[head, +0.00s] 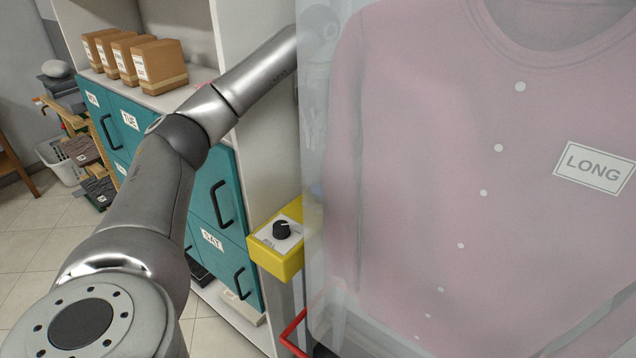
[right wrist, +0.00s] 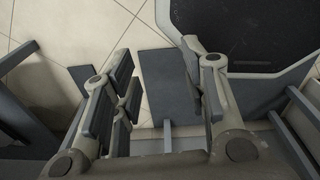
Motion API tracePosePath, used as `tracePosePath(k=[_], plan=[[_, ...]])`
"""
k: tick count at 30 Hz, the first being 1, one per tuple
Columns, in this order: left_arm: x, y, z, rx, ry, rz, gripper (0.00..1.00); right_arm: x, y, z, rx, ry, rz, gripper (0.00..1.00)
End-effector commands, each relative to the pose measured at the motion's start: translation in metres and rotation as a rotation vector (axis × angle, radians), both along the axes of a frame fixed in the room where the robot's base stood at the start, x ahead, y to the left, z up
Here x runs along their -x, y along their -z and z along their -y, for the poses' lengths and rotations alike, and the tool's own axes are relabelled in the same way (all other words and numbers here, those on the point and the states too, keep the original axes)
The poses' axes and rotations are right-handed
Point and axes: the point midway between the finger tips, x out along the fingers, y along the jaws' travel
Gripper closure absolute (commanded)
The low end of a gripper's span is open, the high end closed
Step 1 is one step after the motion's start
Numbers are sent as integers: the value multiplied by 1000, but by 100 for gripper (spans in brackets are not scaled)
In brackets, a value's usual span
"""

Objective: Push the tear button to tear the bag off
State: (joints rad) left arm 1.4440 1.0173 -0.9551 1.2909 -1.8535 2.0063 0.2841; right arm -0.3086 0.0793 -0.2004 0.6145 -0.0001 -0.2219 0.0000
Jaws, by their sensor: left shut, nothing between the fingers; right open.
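A clear plastic bag (head: 335,290) hangs over a pink buttoned garment (head: 420,150) and fills the right of the head view. A yellow box (head: 272,262) with a black knob (head: 281,229) is just left of the bag; its small label is unreadable. I cannot make out a button marked for tearing. My left arm reaches up and right behind the bag's left edge. My left gripper (head: 316,110) shows only dimly through the plastic and is shut and empty. My right gripper (right wrist: 160,85) is open and empty in the right wrist view, above the floor.
A white "LONG" label (head: 594,167) is on the bagged garment. A red bar (head: 293,333) is below the yellow box. Teal drawers (head: 212,190) and a shelf with several brown boxes (head: 158,64) stand behind my left arm. A white basket (head: 62,158) is at far left.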

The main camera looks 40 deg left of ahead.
Motion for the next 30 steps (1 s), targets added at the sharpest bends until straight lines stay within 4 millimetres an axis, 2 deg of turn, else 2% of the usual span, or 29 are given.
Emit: tracePosePath(k=[5,21,25,30], plan=[[0,22,-1,0,1,-4,100,-8,3,-2,-3,1,12,59],[-3,115,-6,1,0,-5,100,-13,-30,-2,-3,1,20,59],[-4,129,-6,0,0,-3,100,-12,-34,-2,-3,1,19,59],[-5,136,-6,0,0,-1,100,-11,-35,-2,-3,1,17,59]])
